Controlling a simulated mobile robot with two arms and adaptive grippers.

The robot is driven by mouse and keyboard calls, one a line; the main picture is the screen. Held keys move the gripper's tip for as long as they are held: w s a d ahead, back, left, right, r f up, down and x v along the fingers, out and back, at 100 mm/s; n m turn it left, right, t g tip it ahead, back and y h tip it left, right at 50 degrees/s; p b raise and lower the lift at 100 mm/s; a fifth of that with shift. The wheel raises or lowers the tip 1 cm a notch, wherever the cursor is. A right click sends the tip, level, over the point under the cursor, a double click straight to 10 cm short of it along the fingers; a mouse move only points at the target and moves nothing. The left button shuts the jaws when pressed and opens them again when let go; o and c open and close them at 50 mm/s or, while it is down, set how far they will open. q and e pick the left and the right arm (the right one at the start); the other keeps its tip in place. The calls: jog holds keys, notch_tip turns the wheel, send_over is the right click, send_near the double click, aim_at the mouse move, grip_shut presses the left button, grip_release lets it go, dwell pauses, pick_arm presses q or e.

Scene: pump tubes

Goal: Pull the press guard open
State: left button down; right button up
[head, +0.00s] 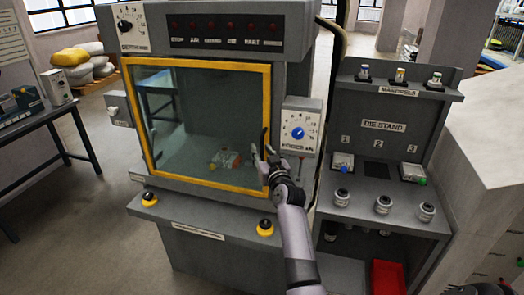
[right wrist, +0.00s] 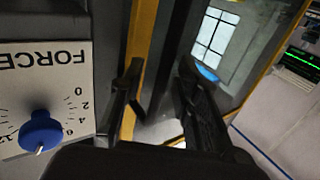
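The press guard (head: 205,62) is a clear panel in a yellow frame on the grey press, and it looks closed. Its dark upright handle (head: 265,141) is on the right side of the frame. My right gripper (head: 262,155) is at this handle, in front of the guard's right edge. In the right wrist view its two fingers (right wrist: 160,75) are spread, with the dark handle bar (right wrist: 170,45) seen between them and the yellow frame (right wrist: 141,45) behind. Whether a finger touches the bar cannot be told.
The force dial box (head: 301,125) is just right of the handle, close beside my gripper; it also shows in the right wrist view (right wrist: 42,95). Yellow-based buttons (head: 265,228) sit on the front ledge. The die stand (head: 390,150) stands at the right.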

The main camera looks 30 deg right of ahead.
jog(key=shift+c, duration=0.2)
grip_shut()
dwell(0.3)
dwell(0.5)
